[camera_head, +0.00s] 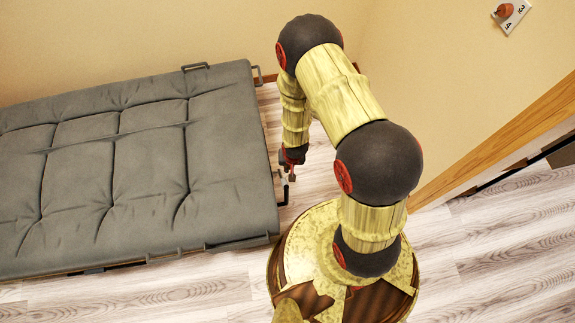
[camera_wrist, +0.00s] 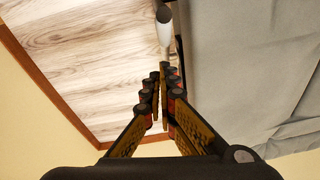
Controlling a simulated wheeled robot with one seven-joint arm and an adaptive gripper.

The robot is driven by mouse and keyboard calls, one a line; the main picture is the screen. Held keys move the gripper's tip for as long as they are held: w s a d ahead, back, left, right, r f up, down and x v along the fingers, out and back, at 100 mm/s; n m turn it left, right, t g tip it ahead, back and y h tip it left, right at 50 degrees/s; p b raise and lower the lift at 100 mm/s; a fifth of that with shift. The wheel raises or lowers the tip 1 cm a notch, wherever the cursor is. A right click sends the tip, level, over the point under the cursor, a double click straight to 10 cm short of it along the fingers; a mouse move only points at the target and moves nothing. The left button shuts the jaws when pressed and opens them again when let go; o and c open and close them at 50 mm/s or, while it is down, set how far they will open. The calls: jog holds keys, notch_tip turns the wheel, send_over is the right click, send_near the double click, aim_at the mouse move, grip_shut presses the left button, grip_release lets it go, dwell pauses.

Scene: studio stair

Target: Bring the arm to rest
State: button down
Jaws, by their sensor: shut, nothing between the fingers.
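My arm rises from my round base and bends over at the top, with its forearm hanging down. My gripper (camera_head: 291,171) is at the lower end, just off the right edge of the grey padded bed (camera_head: 110,165). In the wrist view my gripper (camera_wrist: 160,70) points away from the camera with its two fingers together and nothing between them. The grey bed surface (camera_wrist: 250,70) fills the right of that view. A pale rounded rod end (camera_wrist: 163,25) shows beyond the fingertips, apart from them as far as I can tell.
Dark metal handles (camera_head: 195,67) line the bed's edges. A beige wall (camera_head: 455,85) stands behind and right of my arm, with a small white plate with a red knob (camera_head: 507,12) on it. Open wooden floor (camera_head: 500,245) lies at the lower right.

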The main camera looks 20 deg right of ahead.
jog(key=shift+s+a+r, duration=0.1)
jog(key=shift+s+r, duration=0.15)
jog(key=shift+r, duration=0.25)
jog(key=shift+s+r, duration=0.2)
jog(key=shift+r, duration=0.3)
